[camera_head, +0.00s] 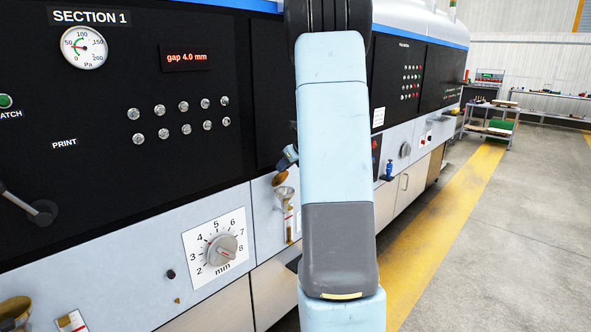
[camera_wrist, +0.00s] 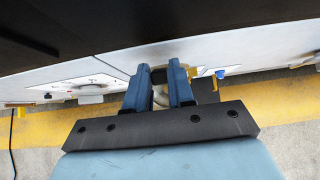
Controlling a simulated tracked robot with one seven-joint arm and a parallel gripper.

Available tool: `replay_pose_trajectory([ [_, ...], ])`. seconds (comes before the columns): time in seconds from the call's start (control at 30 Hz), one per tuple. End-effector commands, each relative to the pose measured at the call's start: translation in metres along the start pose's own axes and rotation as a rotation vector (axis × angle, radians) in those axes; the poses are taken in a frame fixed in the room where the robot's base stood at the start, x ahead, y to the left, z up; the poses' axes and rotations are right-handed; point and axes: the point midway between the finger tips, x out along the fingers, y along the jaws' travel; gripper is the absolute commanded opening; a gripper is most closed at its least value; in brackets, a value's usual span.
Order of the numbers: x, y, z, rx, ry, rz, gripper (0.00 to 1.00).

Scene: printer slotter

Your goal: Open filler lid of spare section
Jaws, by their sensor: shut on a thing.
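My gripper (camera_head: 290,155) shows only partly in the head view, as a small blue and dark piece left of my arm. A brass lid (camera_head: 280,179) is at its tip, tilted, just above a pale filler cup (camera_head: 284,193) on the grey machine front. In the wrist view my blue fingers (camera_wrist: 159,76) are shut with a gap between them, and a pale, blurred piece lies in that gap. I take it to be the lid. My arm hides part of the machine around the filler, and no label of this section is readable.
To the left, the Section 1 panel (camera_head: 90,17) carries a gauge, buttons and a mm dial (camera_head: 221,249). Another brass filler lid (camera_head: 15,310) is at the lower left. A blue-topped item (camera_head: 389,170) and a knob (camera_head: 405,149) sit right of my arm. The yellow-striped floor (camera_head: 440,215) is clear.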

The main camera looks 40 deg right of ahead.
Motion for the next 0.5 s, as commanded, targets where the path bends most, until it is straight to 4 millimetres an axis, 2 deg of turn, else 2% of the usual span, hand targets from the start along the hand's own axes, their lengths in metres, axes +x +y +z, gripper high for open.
replay_pose_trajectory([
  [0.1, 0.003, -0.001, 0.012, -0.004, -0.005, -0.003, 0.00],
  [0.5, 0.010, 0.000, 0.027, -0.003, -0.006, -0.002, 0.00],
])
